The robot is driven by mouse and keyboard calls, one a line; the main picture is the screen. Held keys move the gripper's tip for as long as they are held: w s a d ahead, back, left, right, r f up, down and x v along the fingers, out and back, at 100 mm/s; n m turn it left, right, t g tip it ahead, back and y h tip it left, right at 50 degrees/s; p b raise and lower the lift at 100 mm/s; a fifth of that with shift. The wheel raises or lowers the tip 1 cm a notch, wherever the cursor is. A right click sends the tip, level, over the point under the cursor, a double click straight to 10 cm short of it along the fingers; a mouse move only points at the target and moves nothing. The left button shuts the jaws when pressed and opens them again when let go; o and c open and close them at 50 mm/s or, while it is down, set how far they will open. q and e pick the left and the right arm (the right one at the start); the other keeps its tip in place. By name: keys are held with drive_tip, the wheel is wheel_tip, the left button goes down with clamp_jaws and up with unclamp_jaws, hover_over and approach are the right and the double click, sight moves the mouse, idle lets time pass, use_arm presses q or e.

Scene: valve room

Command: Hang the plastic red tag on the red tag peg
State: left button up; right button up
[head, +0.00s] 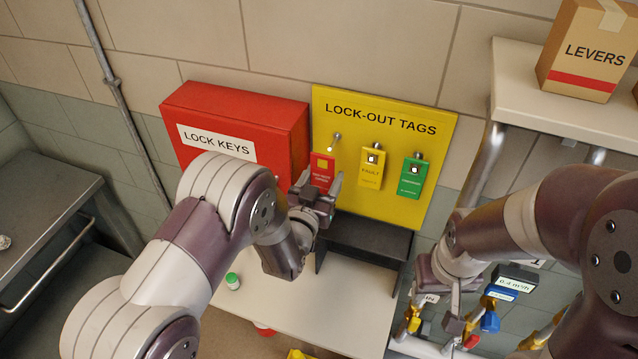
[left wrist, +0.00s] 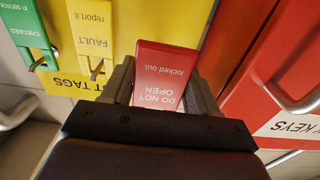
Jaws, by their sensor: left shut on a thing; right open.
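The red tag (head: 322,172) is held upright in front of the yellow lock-out tags board (head: 385,210). My left gripper (head: 322,193) is shut on its lower part. The left wrist view shows the red tag (left wrist: 164,68) between the two fingers, with the words "DO NOT OPEN" and "locked out". The red tag peg (head: 335,142) is bare and sticks out from the board, just above and right of the tag in the head view. Whether tag and peg touch cannot be told. My right gripper (head: 436,308) is open at the lower right, away from the board.
A yellow tag (head: 370,172) and a green tag (head: 412,180) hang on pegs to the right. A red lock keys box (head: 235,115) is left of the board. A dark stand (head: 365,245) and pale table (head: 320,310) lie below. A shelf with a levers box (head: 585,50) is upper right.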

sight(337, 154)
use_arm(q)
drive_tip(key=shift+x, duration=0.85)
drive_tip(key=x, duration=0.4)
drive_tip(key=shift+f+b, duration=0.25)
drive_tip(key=shift+b, duration=0.1)
drive_tip(key=shift+w+d+f+b, duration=0.2)
drive_tip(key=shift+f+b, duration=0.2)
drive_tip(key=shift+b, duration=0.2)
drive_tip(key=shift+w+b, duration=0.3)
drive_tip(key=shift+b, duration=0.3)
drive_tip(key=o, duration=1.2)
